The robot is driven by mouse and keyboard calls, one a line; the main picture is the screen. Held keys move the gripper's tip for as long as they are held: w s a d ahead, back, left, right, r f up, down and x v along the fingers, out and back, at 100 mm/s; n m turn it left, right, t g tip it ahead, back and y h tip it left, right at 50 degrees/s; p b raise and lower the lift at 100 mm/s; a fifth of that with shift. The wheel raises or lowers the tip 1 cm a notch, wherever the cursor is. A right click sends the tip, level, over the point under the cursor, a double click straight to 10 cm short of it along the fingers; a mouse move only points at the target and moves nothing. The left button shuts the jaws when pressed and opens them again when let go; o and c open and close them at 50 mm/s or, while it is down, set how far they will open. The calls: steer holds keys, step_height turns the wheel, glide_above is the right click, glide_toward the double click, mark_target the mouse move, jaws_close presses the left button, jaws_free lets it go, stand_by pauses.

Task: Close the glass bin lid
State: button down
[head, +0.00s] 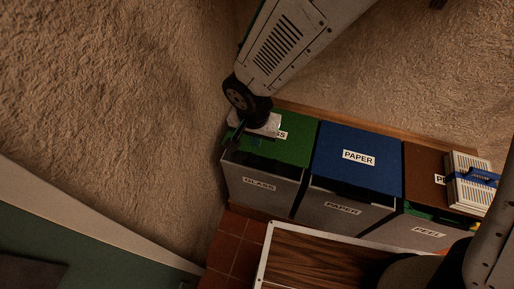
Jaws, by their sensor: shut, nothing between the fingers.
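The glass bin (262,184) is a grey box labelled GLASS at the left end of a row of three. Its green lid (291,151) lies over the top, roughly level with the blue lid beside it. A dark band runs under its front edge, so I cannot tell whether it is fully seated. My gripper (236,137) is shut and empty at the lid's left part, and it covers part of the lid's label. Whether the fingertips touch the lid is not clear.
The paper bin (345,208) with its blue lid (357,158) stands to the right. Beyond it is the peel bin (428,232) with a brown lid (418,164). A blue-tied bundle (463,182) rests there. A wood-topped surface (320,258) is in front. A rough wall stands behind.

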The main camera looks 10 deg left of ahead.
mark_target(259, 165)
steer(key=f, duration=0.4)
steer(key=w+f, duration=0.1)
steer(key=f, duration=0.8)
steer(key=shift+w+d+f, duration=0.2)
steer(key=shift+w+f, duration=0.15)
steer(key=shift+f, duration=0.05)
